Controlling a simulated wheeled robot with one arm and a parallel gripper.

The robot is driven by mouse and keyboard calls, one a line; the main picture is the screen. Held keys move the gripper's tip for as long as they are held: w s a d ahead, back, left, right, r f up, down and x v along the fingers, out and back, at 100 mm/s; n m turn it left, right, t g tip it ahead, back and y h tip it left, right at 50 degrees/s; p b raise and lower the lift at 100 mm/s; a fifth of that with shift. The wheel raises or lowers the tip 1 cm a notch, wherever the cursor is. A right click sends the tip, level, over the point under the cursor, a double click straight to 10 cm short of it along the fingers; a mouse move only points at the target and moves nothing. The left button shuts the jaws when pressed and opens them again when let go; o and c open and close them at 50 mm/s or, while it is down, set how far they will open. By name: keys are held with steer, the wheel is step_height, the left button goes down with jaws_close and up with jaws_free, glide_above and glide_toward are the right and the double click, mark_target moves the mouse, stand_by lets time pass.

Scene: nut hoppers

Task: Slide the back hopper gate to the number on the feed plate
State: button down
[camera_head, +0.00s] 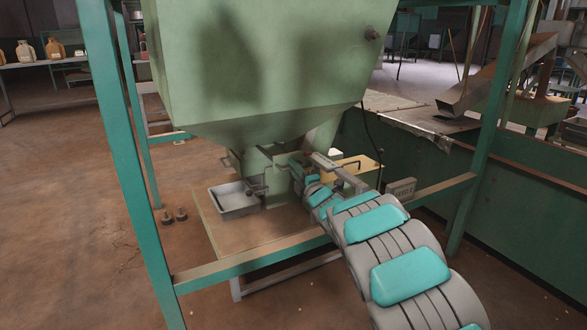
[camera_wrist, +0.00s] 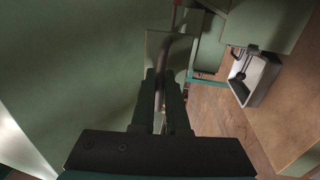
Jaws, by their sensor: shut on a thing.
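The green hopper (camera_head: 260,60) hangs in the frame above a low platform. I cannot read any scale or gate position. In the head view my arm reaches in from the lower right to the outlet, and the grip is too small to make out there. A small grey plate (camera_head: 401,190) with marks sits on the right rail, possibly the feed plate; its number is illegible.
A grey metal tray (camera_head: 235,199) stands on the platform (camera_head: 285,228) under the other outlet and also shows in the wrist view (camera_wrist: 262,90). Teal posts (camera_head: 125,150) and rails enclose the hopper. A yellowish box (camera_head: 362,172) lies behind my arm. Open floor is at left.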

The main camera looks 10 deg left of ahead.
steer(key=shift+f, duration=0.1)
stand_by(0.3)
steer(key=v, duration=0.3)
steer(key=r+b+v, duration=0.1)
steer(key=v, duration=0.1)
steer(key=c, duration=0.9)
jaws_free()
steer(key=shift+s, duration=0.1)
steer(key=v, duration=0.7)
steer(key=shift+s+d+f+p, duration=0.1)
steer(key=shift+s+d+p, duration=0.15)
steer(key=shift+p, duration=0.1)
